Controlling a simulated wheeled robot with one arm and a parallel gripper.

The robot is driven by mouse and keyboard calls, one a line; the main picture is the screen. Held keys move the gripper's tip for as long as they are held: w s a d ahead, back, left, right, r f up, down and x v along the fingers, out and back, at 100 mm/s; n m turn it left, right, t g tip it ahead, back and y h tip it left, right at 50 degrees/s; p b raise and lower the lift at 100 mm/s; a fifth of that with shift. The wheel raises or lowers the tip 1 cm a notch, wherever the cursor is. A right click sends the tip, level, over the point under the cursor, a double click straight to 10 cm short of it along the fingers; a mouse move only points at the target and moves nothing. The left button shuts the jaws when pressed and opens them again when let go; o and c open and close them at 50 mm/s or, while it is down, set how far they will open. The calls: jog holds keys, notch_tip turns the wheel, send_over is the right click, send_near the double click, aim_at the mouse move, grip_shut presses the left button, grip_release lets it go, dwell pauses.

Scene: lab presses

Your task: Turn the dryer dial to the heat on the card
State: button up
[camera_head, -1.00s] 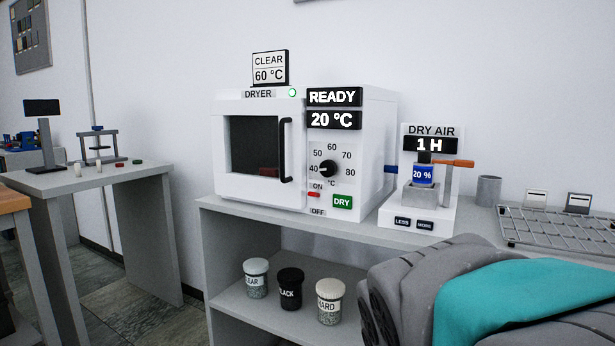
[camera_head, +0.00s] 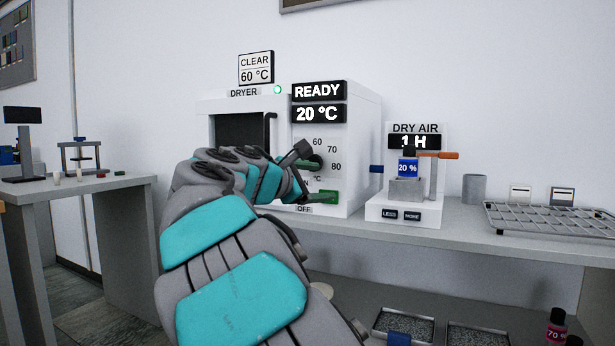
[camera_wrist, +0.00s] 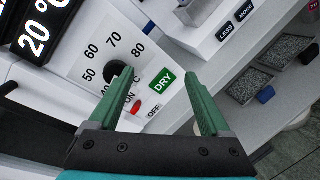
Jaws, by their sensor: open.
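The white dryer (camera_head: 362,150) stands on a bench, its display (camera_head: 318,114) reading READY and 20 °C. The card (camera_head: 256,67) on top reads CLEAR 60 °C. The black dial (camera_wrist: 117,71) shows in the wrist view amid marks from 40 to 80; I cannot tell which mark it points at. My gripper (camera_head: 318,178) is open in front of the panel. In the wrist view its green fingers (camera_wrist: 157,78) are apart, the left one near the dial, the right one beyond the green DRY button (camera_wrist: 162,86).
A red switch (camera_wrist: 133,108) sits below the dial between ON and OFF. The dryer's black door handle (camera_head: 270,130) is left of the panel. The DRY AIR unit (camera_head: 375,212) stands close on the right. A wire rack (camera_head: 550,218) lies farther right.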

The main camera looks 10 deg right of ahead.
jog(key=w+a+r+n+t, duration=0.2)
jog(key=a+r, duration=0.1)
jog(key=a, duration=0.3)
jog(key=x, duration=0.8)
jog(key=shift+d+b, duration=0.2)
jog(key=shift+b, duration=0.25)
jog(key=shift+c, duration=0.2)
grip_shut()
